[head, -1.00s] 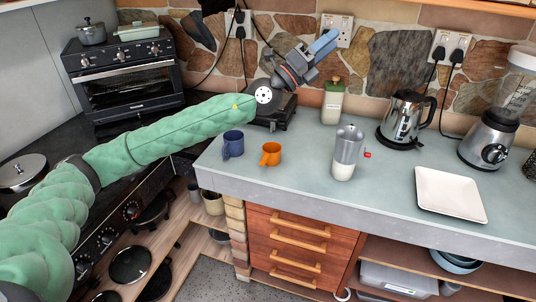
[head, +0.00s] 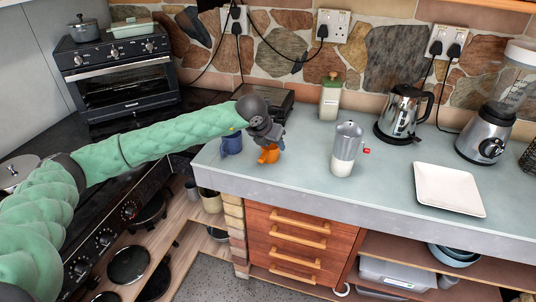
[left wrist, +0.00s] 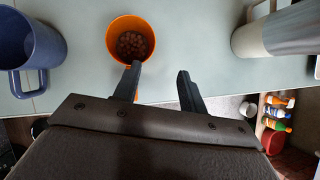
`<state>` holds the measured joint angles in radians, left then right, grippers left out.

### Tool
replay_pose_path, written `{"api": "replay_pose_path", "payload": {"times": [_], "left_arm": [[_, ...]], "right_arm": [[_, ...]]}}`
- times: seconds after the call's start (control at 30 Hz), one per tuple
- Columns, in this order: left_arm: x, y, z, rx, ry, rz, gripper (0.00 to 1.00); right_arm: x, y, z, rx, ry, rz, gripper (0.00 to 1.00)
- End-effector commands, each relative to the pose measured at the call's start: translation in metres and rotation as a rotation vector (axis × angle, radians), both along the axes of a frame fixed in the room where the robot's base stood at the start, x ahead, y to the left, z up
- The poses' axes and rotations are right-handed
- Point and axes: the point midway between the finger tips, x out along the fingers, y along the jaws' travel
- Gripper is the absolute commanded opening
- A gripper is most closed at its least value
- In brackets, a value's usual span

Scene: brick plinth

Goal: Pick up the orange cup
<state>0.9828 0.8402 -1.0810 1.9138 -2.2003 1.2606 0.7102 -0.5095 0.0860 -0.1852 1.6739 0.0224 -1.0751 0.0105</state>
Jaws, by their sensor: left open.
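The orange cup (head: 268,155) stands upright on the counter, partly hidden behind my left gripper in the head view. In the left wrist view the orange cup (left wrist: 131,38) is seen from above with small brown round things inside. My left gripper (head: 269,147) is above the cup, pointing down. In the left wrist view its two fingers (left wrist: 158,82) are apart with nothing between them. The left finger's tip overlaps the cup's near rim in the picture; I cannot tell whether it touches. My right gripper is not in view.
A blue mug (head: 232,144) stands close left of the cup. A white-and-grey grinder-like container (head: 345,150) stands to the right. A kettle (head: 403,117), blender (head: 485,135) and square white plate (head: 449,190) are farther right. The counter's front edge (head: 300,193) is near.

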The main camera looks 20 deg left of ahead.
Motion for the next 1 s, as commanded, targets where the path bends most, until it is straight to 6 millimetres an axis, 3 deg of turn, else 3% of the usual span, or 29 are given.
{"api": "replay_pose_path", "payload": {"times": [0.1, 0.23, 0.77, 1.0], "left_arm": [[-0.009, 0.021, -0.008, 0.083, 0.067, 0.085, 0.42], [-0.017, 0.033, -0.012, 0.119, 0.12, 0.154, 0.42], [-0.006, 0.032, -0.039, 0.102, 0.124, 0.18, 0.42], [-0.001, 0.032, -0.052, 0.102, 0.123, 0.18, 0.42]], "right_arm": [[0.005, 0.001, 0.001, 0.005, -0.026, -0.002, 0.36], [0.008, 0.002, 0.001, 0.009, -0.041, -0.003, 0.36], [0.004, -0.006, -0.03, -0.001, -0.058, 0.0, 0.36], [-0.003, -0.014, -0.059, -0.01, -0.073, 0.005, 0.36]]}}
